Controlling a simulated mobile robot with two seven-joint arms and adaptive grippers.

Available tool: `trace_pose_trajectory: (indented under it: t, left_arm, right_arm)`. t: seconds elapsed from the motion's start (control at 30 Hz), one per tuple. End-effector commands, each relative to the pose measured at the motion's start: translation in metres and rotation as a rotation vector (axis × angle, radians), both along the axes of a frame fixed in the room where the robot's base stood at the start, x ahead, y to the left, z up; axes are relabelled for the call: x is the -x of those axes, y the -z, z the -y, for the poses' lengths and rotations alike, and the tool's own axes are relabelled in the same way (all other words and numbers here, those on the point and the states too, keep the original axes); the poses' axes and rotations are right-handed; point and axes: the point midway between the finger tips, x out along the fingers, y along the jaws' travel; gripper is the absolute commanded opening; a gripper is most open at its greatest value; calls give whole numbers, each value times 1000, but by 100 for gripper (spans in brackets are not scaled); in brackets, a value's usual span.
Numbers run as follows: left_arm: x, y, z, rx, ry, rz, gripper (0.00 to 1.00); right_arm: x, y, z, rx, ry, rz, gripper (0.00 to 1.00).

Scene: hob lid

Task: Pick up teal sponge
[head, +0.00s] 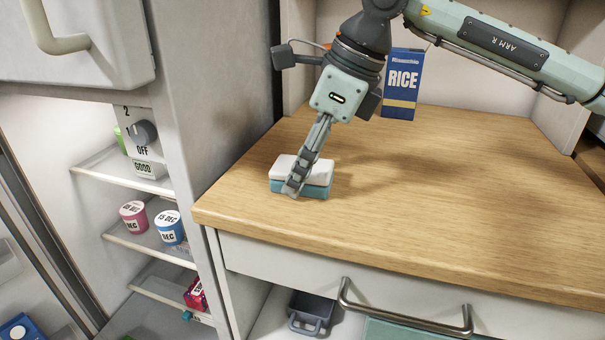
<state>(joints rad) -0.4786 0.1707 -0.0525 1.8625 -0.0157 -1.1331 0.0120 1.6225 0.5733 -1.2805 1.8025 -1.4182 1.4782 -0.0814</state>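The teal sponge (319,188) lies on the wooden worktop near its left front corner. Its lower layer is teal and its top layer is white. My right gripper (293,188) reaches down to it from above, with the fingers in front of the sponge's left part and covering some of it. The fingers are seen nearly edge-on, one behind the other, so the gap between them does not show. I cannot tell whether they touch the sponge. My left gripper is not in view.
A blue RICE box (403,84) stands at the back of the worktop (440,190). The worktop's right side is clear. Left is an open fridge with jars (170,228) on shelves.

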Motion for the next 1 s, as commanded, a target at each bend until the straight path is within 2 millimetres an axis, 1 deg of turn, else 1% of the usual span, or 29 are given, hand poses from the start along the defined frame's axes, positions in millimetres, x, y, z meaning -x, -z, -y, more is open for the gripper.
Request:
trace_pose_trajectory:
  t: [0.03,0.2,0.43,0.57,0.73,0.83,0.87,1.0]
  left_arm:
    - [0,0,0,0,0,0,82]
    - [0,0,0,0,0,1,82]
    - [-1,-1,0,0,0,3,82]
    - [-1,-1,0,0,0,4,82]
    - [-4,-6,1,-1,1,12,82]
    - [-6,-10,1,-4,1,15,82]
    - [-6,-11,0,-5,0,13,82]
    - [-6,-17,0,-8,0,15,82]
  right_arm:
    - [0,0,0,0,0,0,46]
    - [0,0,0,0,0,0,25]
    - [0,-1,0,0,0,0,25]
    - [0,-6,0,-1,1,2,25]
    - [0,-26,-1,-1,0,3,25]
    - [0,-44,-1,-2,-1,3,25]
    - [2,-46,-10,-1,-6,3,25]
    - [10,-65,-42,0,-6,4,25]
